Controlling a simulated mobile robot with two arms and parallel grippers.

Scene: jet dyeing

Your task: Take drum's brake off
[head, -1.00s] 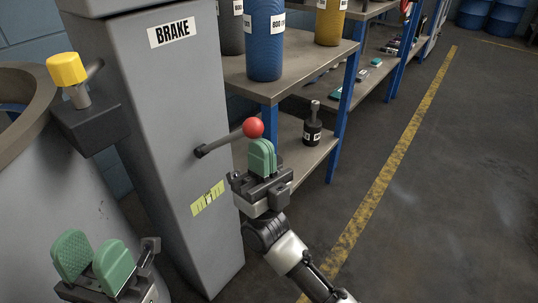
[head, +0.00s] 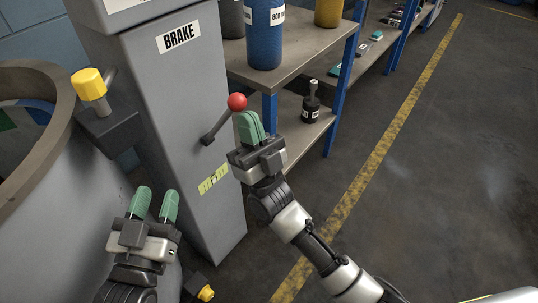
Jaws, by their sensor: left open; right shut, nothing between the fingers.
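The brake lever (head: 220,122) is a dark rod with a red ball knob (head: 237,102). It is on the grey column (head: 185,90) labelled BRAKE (head: 178,38) and slants steeply up to the right from its pivot. My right gripper (head: 248,125) is shut and empty, its green fingers close beside the knob at lower right; I cannot tell whether they touch. My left gripper (head: 155,204) is open and empty, in front of the drum (head: 75,225) at lower left. The drum is a large grey vessel with a brown rim, partly hidden by that gripper.
A yellow-capped fitting (head: 90,84) stands at the drum's side, left of the column. A shelf (head: 290,75) with blue posts and labelled containers is behind the column; a small black bottle (head: 311,108) stands on its lower level. The floor to the right is clear.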

